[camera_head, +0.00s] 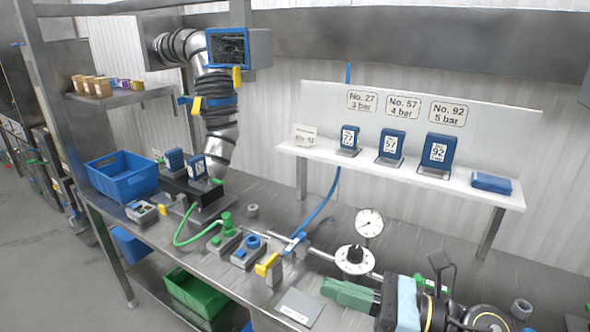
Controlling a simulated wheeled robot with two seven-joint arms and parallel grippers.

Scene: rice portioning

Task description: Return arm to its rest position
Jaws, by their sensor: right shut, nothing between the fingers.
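My right gripper (326,287) is at the lower right of the head view, above the front part of the steel workbench (238,284). Its green fingers point left and are shut, with nothing held between them. Its light blue and dark arm parts reach in from the lower right corner. My left gripper is not in view.
A round pressure gauge (369,223) and a white round fitting (355,260) stand behind the gripper. A grey plate (299,307) lies left of it. A blue crate (121,178) is at the bench's left end. A white shelf (398,179) holds several blue numbered holders.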

